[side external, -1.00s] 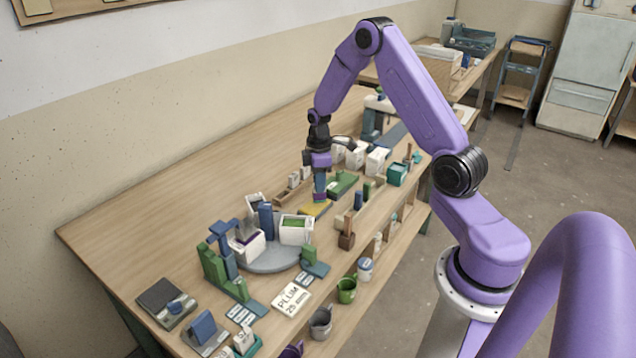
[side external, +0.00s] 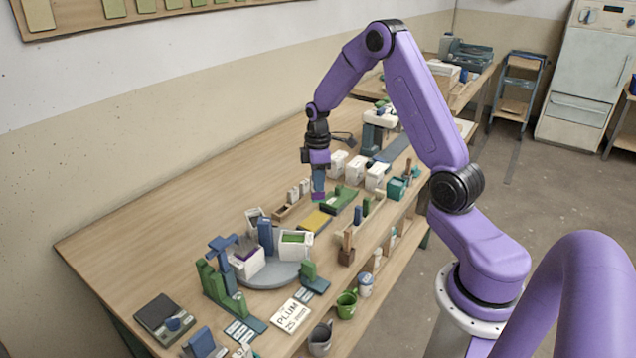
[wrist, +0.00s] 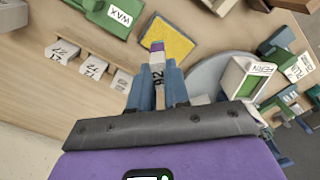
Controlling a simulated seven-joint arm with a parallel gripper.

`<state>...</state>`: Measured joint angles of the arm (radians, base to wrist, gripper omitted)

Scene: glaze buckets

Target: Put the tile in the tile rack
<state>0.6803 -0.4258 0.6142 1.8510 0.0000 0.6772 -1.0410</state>
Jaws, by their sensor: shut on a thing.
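My gripper (wrist: 158,92) points down with its blue fingers shut on a narrow pale tile (wrist: 157,68). The tile has a purple end and a mark that looks like 92. In the side view my gripper (side external: 318,182) is above the table, and the tile's purple end (side external: 318,196) shows below the fingers, over or near a yellow pad. The strip also shows in the wrist view (wrist: 98,48), left of the tile.
The yellow pad (side external: 315,221) lies beside a green block marked WAX (wrist: 121,16). A grey turntable (side external: 272,275) with white buckets stands front left. White boxes (side external: 355,168) stand behind to the right. The table's left back is clear.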

